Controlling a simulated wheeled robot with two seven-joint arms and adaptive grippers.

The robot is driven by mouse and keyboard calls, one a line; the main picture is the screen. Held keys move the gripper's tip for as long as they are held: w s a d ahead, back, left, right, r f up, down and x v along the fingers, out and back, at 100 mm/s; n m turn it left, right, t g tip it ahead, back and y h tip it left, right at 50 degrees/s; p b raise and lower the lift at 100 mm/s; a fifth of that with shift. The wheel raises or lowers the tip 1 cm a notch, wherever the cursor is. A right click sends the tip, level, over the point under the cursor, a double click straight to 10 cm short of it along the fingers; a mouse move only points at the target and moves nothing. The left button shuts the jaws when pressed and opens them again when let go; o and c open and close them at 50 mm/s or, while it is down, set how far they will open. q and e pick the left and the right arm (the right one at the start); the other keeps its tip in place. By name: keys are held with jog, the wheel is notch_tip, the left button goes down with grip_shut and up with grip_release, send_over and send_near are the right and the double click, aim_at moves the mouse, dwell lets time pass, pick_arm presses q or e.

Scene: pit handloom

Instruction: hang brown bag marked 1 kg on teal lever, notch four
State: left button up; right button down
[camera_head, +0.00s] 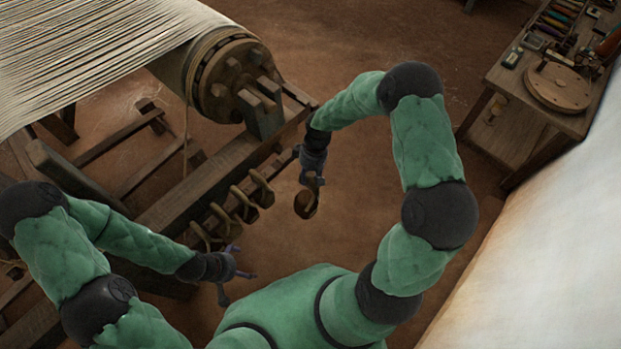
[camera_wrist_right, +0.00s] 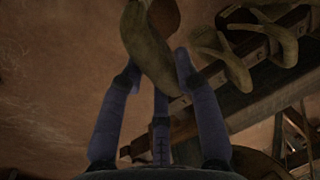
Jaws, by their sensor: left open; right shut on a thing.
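My right gripper (camera_head: 311,183) is shut on a brown bag (camera_head: 306,206) and holds it in the air to the right of the loom's side beam. In the right wrist view the held bag (camera_wrist_right: 149,48) hangs between the fingertips, with a rounder brown part beside its top. No 1 kg mark can be read on it. My left gripper (camera_head: 240,277) is open and empty, near the front end of the row of bags. I cannot make out a teal lever or its notches in either view.
Several brown bags (camera_head: 243,205) hang in a row along the beam (camera_head: 190,196); some also show in the right wrist view (camera_wrist_right: 281,42). The loom's warp roller (camera_head: 229,78) is behind. A tool table (camera_head: 525,112) stands far right. The floor between is clear.

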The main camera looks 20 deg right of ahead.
jog(key=shift+s+d+f+n, duration=0.15)
jog(key=shift+f, duration=0.35)
jog(key=shift+s+d+f+n, duration=0.1)
jog(key=shift+f+n, duration=0.05)
jog(key=shift+f, duration=0.3)
jog(key=s+d+r+p, duration=0.1)
jog(key=s+d, duration=0.3)
jog(key=s, duration=0.5)
jog(key=shift+p, duration=0.55)
jog(key=shift+a+r, duration=0.1)
dwell(0.4)
